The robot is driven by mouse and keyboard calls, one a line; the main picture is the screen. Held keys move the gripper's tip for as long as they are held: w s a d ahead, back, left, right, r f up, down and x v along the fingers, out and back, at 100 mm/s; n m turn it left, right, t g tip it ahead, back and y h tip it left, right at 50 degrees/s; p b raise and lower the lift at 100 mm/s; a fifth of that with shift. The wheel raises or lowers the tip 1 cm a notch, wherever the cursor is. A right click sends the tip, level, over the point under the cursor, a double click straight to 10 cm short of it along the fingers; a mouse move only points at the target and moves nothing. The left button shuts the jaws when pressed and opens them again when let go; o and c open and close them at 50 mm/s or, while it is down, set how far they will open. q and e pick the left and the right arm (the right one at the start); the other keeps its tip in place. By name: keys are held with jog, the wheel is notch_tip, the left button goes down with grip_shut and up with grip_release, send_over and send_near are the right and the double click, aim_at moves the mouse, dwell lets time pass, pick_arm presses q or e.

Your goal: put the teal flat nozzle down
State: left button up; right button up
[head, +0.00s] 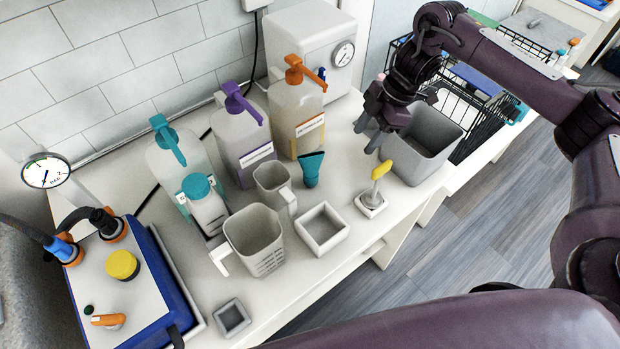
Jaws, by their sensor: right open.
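The teal flat nozzle (311,169) stands on the white counter (335,275), its wide flat end up. It is just right of a grey jug and in front of the orange-topped bottle. My right gripper (366,138) is open and empty, up and to the right of the nozzle and apart from it. It hangs beside the grey bin. My left gripper is not in view.
A grey bin (424,150) and a black wire basket (480,125) stand right. A yellow-topped piece on a white base (372,203), an empty square tray (322,229) and grey jugs (254,240) stand nearby. Pump bottles (240,140) line the back.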

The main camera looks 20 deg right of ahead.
jog(key=f, duration=0.2)
jog(key=p, duration=0.2)
send_near(308, 163)
jog(key=f, duration=0.4)
jog(key=w+f, duration=0.1)
jog(key=f, duration=0.1)
jog(key=shift+a, duration=0.4)
jog(key=x, duration=0.4)
jog(key=shift+a+f, duration=0.1)
jog(key=shift+a, duration=0.35)
jog(key=shift+a+f, duration=0.1)
jog(key=shift+f, duration=0.3)
grip_shut()
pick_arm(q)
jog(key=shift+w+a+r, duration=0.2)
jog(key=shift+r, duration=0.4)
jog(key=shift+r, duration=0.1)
pick_arm(e)
jog(key=shift+r, duration=0.1)
